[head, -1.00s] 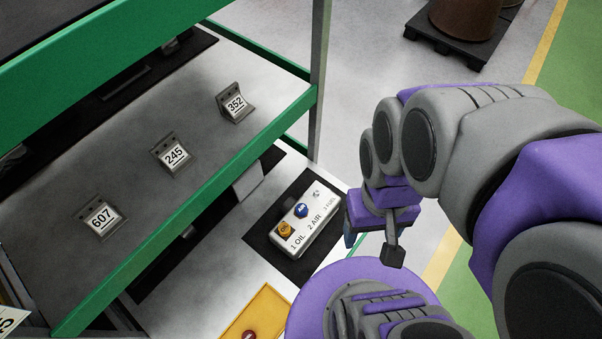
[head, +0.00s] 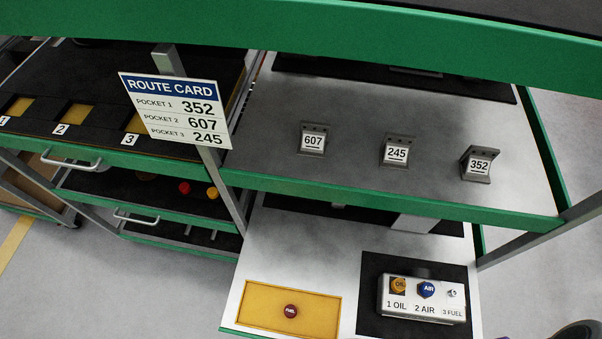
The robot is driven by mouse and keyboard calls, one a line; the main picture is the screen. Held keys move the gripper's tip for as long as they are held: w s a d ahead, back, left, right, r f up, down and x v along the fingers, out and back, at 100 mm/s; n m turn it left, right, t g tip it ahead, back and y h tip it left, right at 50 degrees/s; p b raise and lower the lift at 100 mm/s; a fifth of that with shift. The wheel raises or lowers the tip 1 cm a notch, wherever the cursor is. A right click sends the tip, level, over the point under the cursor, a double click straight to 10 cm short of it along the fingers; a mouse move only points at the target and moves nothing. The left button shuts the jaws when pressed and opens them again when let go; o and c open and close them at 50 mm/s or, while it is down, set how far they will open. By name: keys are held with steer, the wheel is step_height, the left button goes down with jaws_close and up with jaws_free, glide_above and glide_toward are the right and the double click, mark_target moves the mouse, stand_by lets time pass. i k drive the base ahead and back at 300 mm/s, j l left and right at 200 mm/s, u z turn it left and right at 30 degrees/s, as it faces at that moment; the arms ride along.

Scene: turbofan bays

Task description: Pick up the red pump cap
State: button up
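A small dark red cap (head: 291,311) marked FUEL lies on a yellow tray (head: 262,317) at the bottom of the head view, on the light lower shelf. To its right, a white pump block (head: 424,308) sits on a black mat (head: 372,322). The block is marked 1 OIL, 2 AIR and 3 FUEL. A yellow cap (head: 398,285) is at OIL and a blue cap (head: 426,289) at AIR. The FUEL place shows a bare metal fitting (head: 451,293). My gripper is out of view.
Brackets marked 607 (head: 313,139), 245 (head: 397,150) and 352 (head: 479,164) stand on the grey shelf above. A route card (head: 180,110) hangs left. A left cart has numbered pockets, and a red (head: 184,188) and a yellow (head: 212,193) round object below.

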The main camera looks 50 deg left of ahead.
mark_target(291, 310)
steer(key=u, duration=0.4)
steer(key=l+u, duration=0.1)
steer(key=u, duration=0.75)
steer(key=l+u, duration=0.1)
steer(key=u, duration=0.75)
steer(key=k, duration=0.05)
